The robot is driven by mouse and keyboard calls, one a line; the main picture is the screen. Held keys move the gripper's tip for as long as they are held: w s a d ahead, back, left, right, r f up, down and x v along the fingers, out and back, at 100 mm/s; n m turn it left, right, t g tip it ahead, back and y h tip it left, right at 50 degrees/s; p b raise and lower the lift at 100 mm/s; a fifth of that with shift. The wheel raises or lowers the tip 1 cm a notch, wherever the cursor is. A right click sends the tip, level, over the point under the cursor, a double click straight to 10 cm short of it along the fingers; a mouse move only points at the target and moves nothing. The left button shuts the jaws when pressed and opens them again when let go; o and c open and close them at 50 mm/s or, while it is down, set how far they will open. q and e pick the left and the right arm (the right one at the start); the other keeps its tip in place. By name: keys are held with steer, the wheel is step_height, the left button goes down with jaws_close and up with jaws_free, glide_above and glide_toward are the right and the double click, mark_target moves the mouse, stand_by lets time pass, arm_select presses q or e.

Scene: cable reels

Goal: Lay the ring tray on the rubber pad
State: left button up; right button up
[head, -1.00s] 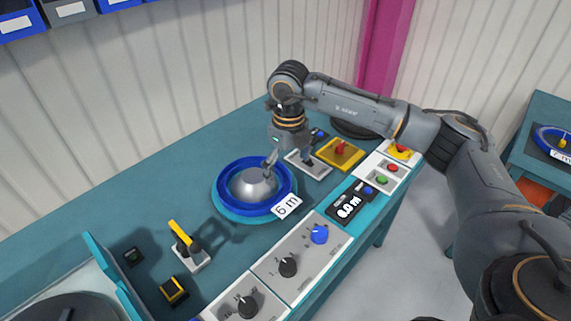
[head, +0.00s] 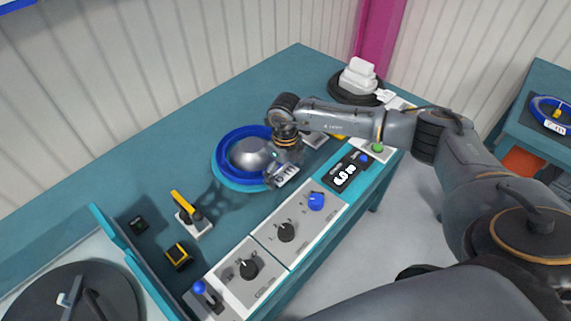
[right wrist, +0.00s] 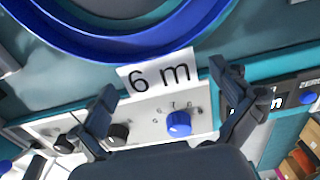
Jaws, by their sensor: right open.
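The blue ring tray (head: 222,163) with a white "6 m" tag (head: 284,176) lies flat on a round teal plate on the bench, around a silver dome (head: 250,154). My right gripper (right wrist: 165,82) is open and points down at the tag side of the ring. In the right wrist view its fingers stand apart on either side of the tag (right wrist: 158,76), with nothing clearly gripped. My right wrist hides part of the ring in the head view. I cannot tell for sure which surface is the rubber pad. My left gripper is out of view.
A black round disc (head: 336,87) bearing white stacked blocks (head: 358,75) stands at the bench's back right. Control panels with knobs (head: 286,232) line the front edge. A yellow-handled lever (head: 186,207) stands left. A second table (head: 552,80) holds another blue ring (head: 541,108).

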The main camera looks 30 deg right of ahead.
steer(key=shift+c, duration=0.2)
steer(key=c, duration=1.8)
steer(key=shift+r+p, duration=0.4)
steer(key=shift+r, duration=0.3)
steer(key=shift+c, duration=0.2)
steer(key=shift+r, duration=0.4)
steer(key=shift+r+p, duration=0.1)
steer(key=shift+p, duration=0.2)
steer(key=shift+r+p, duration=0.6)
steer(key=shift+r, duration=0.35)
